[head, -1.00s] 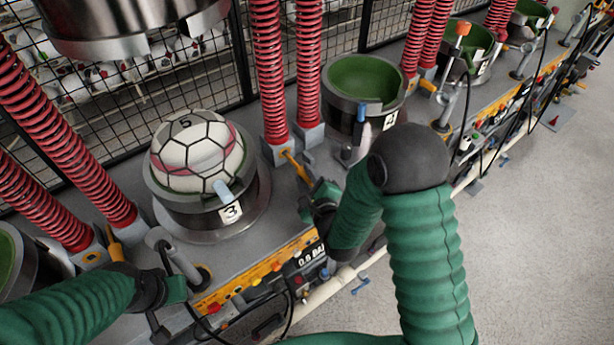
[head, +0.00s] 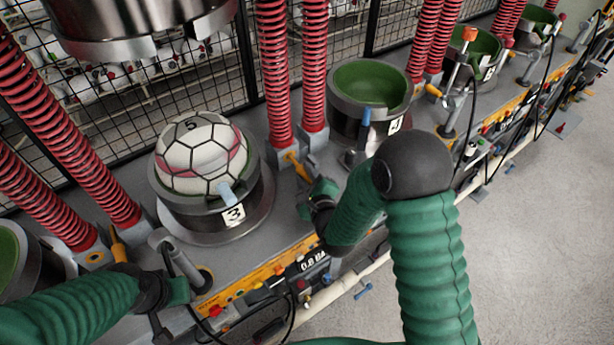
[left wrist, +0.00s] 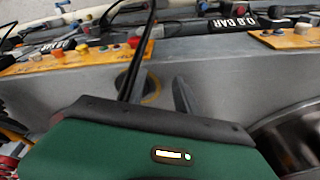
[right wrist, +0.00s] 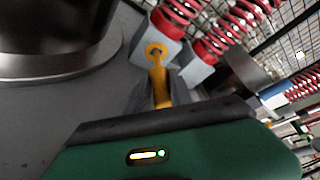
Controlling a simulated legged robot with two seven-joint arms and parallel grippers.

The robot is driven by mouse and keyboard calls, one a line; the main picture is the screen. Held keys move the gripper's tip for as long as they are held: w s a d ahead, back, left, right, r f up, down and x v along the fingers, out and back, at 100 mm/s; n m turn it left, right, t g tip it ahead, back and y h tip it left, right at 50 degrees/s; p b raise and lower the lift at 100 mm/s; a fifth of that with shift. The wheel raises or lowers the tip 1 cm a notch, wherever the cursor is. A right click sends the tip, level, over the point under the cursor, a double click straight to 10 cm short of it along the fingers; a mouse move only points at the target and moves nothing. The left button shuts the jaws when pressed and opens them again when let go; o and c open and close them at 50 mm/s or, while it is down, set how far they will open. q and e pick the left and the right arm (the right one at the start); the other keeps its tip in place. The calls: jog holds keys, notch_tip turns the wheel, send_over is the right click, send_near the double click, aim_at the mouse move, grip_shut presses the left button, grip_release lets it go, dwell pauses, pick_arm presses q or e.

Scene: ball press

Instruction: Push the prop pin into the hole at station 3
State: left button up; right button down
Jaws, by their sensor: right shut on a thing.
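My right gripper (head: 316,200) is shut on the orange prop pin (head: 298,165), beside the foot of the red spring columns right of station 3 (head: 233,215). In the right wrist view the pin (right wrist: 161,90) points away from the jaws at an orange-ringed hole (right wrist: 155,50) in a grey block. Its far end is at the ring; I cannot tell how deep it sits. My left gripper (head: 178,290) is low at station 3's front left, near a grey lever (head: 175,258); its jaws are unclear.
A white, black-lined ball (head: 200,155) sits in station 3's mould. A metal upper mould (head: 145,35) hangs above it. Another orange pin (head: 118,243) stands by the left spring columns. Station 4's green mould (head: 370,85) is empty. An orange control strip (head: 265,275) runs along the front.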

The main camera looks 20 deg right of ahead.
aim_at(299, 169)
pick_arm(q)
jog(key=shift+s+d+f+b, duration=0.1)
jog(key=shift+s+f+b, duration=0.25)
pick_arm(e)
jog(key=shift+w+a+r, duration=0.1)
jog(key=shift+w+a, duration=0.2)
jog(key=shift+w, duration=0.5)
jog(key=shift+w+a, duration=0.25)
jog(key=shift+w, duration=0.5)
